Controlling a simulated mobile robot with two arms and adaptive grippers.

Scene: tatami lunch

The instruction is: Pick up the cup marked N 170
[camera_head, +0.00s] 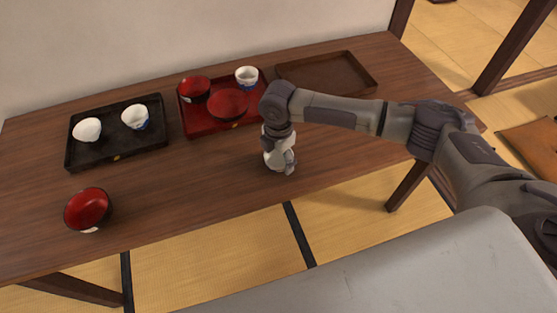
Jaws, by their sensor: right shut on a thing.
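My right gripper (281,157) reaches down over the front middle of the table. It is shut on a small white thing that looks like a cup (272,160), partly hidden by the fingers. I cannot tell whether it touches the tabletop. Other white cups stand on the black tray, at its left (87,130) and right (135,117). A white and blue cup (247,77) stands on the red tray. No marking N 170 is legible on any cup. My left gripper is not in view.
The black tray (116,153) is at the left, the red tray (196,126) at the back middle. The red tray also holds red bowls (228,103). An empty brown tray (327,74) is behind my right arm. A red bowl (88,208) stands front left.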

